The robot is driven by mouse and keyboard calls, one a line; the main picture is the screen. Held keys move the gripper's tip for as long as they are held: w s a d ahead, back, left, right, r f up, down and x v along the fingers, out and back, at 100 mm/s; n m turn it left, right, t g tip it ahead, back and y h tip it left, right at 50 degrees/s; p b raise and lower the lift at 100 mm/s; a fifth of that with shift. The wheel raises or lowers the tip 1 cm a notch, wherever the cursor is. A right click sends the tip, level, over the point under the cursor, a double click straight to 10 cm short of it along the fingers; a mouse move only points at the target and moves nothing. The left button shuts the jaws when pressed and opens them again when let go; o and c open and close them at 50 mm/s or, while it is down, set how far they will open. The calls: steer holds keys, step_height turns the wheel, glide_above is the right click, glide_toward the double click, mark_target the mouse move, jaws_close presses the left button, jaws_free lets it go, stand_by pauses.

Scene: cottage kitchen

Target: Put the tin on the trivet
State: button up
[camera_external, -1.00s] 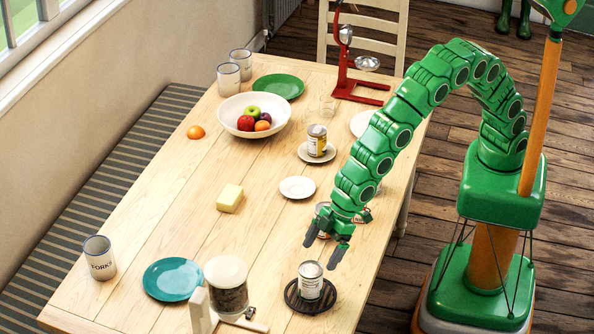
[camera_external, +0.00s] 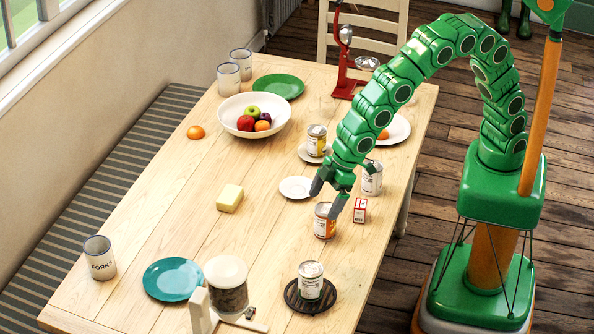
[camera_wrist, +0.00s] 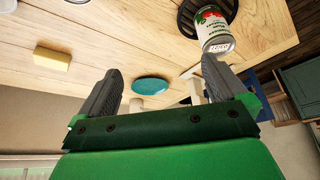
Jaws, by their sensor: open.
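A tin (camera_external: 310,280) with a pale label stands upright on the dark round trivet (camera_external: 291,298) at the near end of the table. Both also show in the wrist view, the tin (camera_wrist: 214,32) at the upper right on the trivet (camera_wrist: 187,18). My gripper (camera_external: 328,198) is open and empty, apart from that tin and farther up the table. It hangs above and beside a tin with an orange label (camera_external: 325,222). Other tins are a silver one (camera_external: 372,180) just right of my gripper and a yellow-labelled one (camera_external: 317,141) on a saucer.
A small red box (camera_external: 360,210) stands right of the orange-labelled tin. An empty saucer (camera_external: 296,187), a butter block (camera_external: 230,198) and a fruit bowl (camera_external: 232,116) lie left. A jar-topped device (camera_external: 227,285) stands left of the trivet.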

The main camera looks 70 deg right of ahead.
steer(key=s+d+r+m+g+h, duration=0.1)
steer(key=d+r+m, duration=0.15)
steer(key=d, duration=0.85)
steer(key=s+d+r+m+h, duration=0.1)
steer(key=d+r, duration=0.2)
steer(key=d, duration=0.7)
steer(key=s+d+r+m+g+h, duration=0.1)
steer(key=s+d+r, duration=0.15)
steer(key=d, duration=0.85)
steer(key=s+d+r+m+g, duration=0.2)
steer(key=s+d+m+g, duration=0.1)
steer(key=s+d, duration=1.7)
steer(key=s+m, duration=0.1)
steer(key=s, duration=0.2)
steer(key=shift+s+m+h, duration=0.25)
steer(key=shift+m+h, duration=0.05)
steer(key=shift+m, duration=0.05)
